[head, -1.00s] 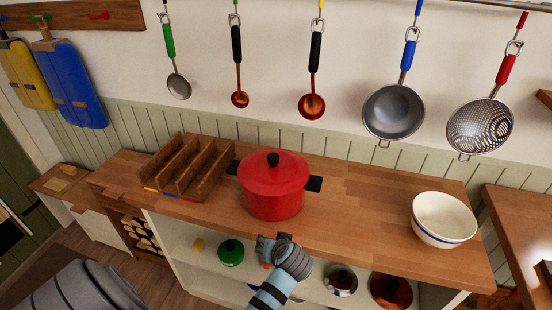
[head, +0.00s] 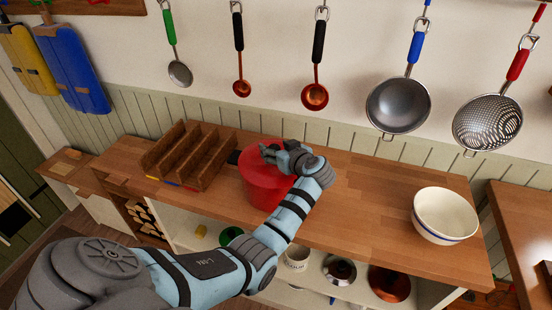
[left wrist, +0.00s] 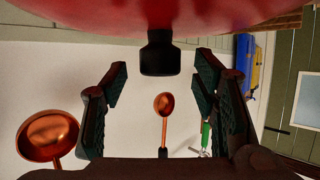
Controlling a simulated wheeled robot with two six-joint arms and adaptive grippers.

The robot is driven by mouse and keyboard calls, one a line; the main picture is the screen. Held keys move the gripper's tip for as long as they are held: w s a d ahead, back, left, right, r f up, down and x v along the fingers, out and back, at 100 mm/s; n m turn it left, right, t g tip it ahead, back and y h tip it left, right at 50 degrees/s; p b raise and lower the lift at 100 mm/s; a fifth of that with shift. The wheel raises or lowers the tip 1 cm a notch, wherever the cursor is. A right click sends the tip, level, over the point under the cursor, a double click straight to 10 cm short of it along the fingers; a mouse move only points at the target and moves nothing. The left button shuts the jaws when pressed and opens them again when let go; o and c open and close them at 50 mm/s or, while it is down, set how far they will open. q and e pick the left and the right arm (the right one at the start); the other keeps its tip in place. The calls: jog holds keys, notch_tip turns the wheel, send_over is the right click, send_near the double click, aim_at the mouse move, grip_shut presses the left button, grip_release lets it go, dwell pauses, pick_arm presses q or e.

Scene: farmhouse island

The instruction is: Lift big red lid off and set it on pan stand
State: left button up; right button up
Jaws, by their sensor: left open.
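The big red pot with its red lid (head: 262,165) stands on the wooden counter, left of the middle in the head view. My left gripper (head: 271,153) is over the lid and hides its knob and much of the pot's right side. In the left wrist view the red lid (left wrist: 170,12) fills the top edge and its black knob (left wrist: 159,54) lies between the spread fingers of the left gripper (left wrist: 160,82). The fingers are open and apart from the knob. The wooden slotted stand (head: 190,155) is just left of the pot, with its slots empty. My right gripper is out of view.
A white bowl with a blue band (head: 444,214) stands at the counter's right. Ladles and strainers (head: 398,104) hang on the wall behind. A shelf below holds a mug (head: 297,258) and lids (head: 340,270). The counter (head: 365,195) between pot and bowl is clear.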

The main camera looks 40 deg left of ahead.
aim_at(275, 147)
pick_arm(q)
jog(key=shift+w+a+f, duration=0.2)
jog(key=shift+a+f, duration=0.05)
jog(key=shift+a, duration=0.3)
jog(key=shift+w+a+f, duration=0.1)
jog(key=shift+w+f, duration=0.05)
jog(key=shift+w, duration=0.2)
jog(key=shift+s+a, duration=0.15)
jog(key=shift+s, duration=0.05)
jog(key=c, duration=0.7)
jog(key=shift+s, duration=0.1)
grip_shut()
notch_tip(275, 147, up, 20)
jog(key=b, duration=0.1)
jog(key=shift+b, duration=0.3)
